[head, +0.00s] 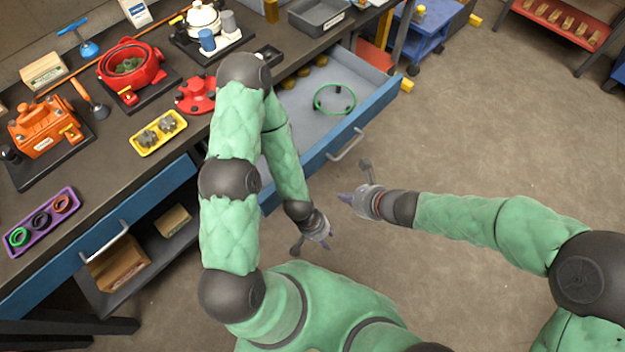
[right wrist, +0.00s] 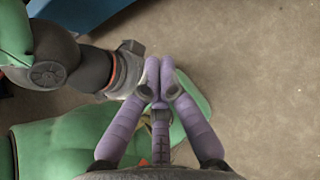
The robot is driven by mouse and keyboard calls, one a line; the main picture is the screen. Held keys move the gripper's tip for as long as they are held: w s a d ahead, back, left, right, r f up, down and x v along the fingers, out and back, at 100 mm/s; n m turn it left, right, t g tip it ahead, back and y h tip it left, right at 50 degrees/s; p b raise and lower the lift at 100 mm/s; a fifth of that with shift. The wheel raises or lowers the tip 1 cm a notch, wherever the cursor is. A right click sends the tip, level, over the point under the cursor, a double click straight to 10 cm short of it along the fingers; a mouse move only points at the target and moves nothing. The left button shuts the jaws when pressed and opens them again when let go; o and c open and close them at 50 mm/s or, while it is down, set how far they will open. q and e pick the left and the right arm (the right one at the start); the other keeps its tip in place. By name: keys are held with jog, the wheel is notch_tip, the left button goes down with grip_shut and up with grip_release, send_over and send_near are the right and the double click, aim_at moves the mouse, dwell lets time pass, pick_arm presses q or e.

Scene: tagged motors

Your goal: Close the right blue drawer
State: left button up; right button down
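The right blue drawer (head: 376,112) stands pulled out from under the workbench. Its blue front has a silver handle (head: 346,145), and a green ring with dark knobs (head: 334,99) lies inside on its grey floor. My left arm crosses over the drawer's near part and hides some of it. My left gripper (head: 325,241) hangs in front of the drawer, below the handle in the picture; its finger opening is unclear. My right gripper (head: 343,197) is beside it, apart from the handle. In the right wrist view its purple fingers (right wrist: 160,72) meet at the tips, with nothing seen between them.
The left blue drawer (head: 150,198) looks shut, above a shelf with brown boxes (head: 118,262). The bench top (head: 130,190) carries an orange machine (head: 45,128), a red pot (head: 131,66) and trays. Floor (head: 450,130) to the right of the drawer is clear.

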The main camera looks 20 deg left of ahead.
pick_arm(q)
notch_tip(320, 180, down, 5)
jog(key=b, duration=0.5)
pick_arm(e)
jog(key=w+a+f, duration=0.2)
jog(key=a+f, duration=0.1)
jog(key=a, duration=0.3)
jog(key=w+a+f+m, duration=0.1)
jog(key=w+a+f, duration=0.1)
jog(key=a, duration=0.4)
jog(key=shift+f, duration=0.4)
jog(key=shift+w, duration=0.15)
